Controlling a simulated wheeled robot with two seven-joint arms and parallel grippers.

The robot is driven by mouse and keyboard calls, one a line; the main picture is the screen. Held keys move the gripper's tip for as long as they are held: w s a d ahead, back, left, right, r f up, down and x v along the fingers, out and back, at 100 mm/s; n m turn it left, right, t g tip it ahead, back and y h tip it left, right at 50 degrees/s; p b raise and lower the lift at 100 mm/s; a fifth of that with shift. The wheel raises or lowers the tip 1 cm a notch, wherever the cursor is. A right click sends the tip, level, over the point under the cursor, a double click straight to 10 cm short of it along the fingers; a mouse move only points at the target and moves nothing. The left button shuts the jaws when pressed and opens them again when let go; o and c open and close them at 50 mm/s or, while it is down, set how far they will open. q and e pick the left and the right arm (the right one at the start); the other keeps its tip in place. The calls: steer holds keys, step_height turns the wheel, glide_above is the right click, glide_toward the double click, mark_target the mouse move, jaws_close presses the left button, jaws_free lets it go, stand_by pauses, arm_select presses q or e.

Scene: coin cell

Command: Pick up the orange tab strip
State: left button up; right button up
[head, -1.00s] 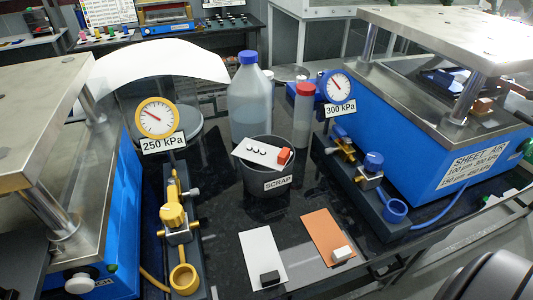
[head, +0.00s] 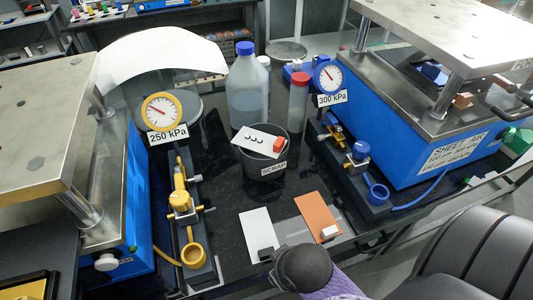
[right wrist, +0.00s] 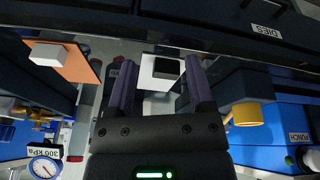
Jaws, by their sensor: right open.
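An orange strip (head: 314,210) with a white block (head: 328,232) on its near end lies flat on the black bench in the head view. It also shows at the upper left of the right wrist view (right wrist: 75,66). A white strip (head: 255,228) with a black block (head: 265,254) lies to its left. My right gripper (right wrist: 162,82) is open and empty. In the wrist view, the white strip appears between its fingers and the orange strip outside them. My left gripper is not in view.
The grey scrap bin (head: 264,182) stands behind the strips. Yellow and blue valve fixtures with cups (head: 194,254) (head: 378,194) flank them. Blue presses (head: 436,150) stand at both sides. Bottles (head: 247,95) stand behind the bin. Bare bench lies around the strips.

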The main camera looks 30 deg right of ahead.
mark_target(278, 143)
steer(key=w+d+m+h, duration=0.1)
steer(key=w+m, duration=0.1)
steer(key=w, duration=0.1)
steer(key=w+d+r+m+t+h, duration=0.1)
steer(key=w+d+m+h, duration=0.1)
steer(key=w, duration=0.1)
steer(key=w+d+r+m+h, duration=0.1)
steer(key=w+m+h, duration=0.1)
steer(key=w, duration=0.1)
steer(key=shift+w+d+r+t, duration=0.15)
steer(key=shift+r+t, duration=0.05)
steer(key=shift+t, duration=0.1)
steer(key=w+d+r+m+t+h, duration=0.2)
steer(key=w+r+m+h, duration=0.45)
steer(key=w, duration=0.25)
steer(key=shift+y, duration=0.25)
steer(key=x, duration=0.3)
steer(key=r+x, duration=0.1)
steer(key=x, duration=0.5)
steer(key=shift+w+d+r+b, duration=0.1)
steer(key=shift+w+d+b, duration=0.25)
steer(key=shift+w, duration=0.15)
jaws_close()
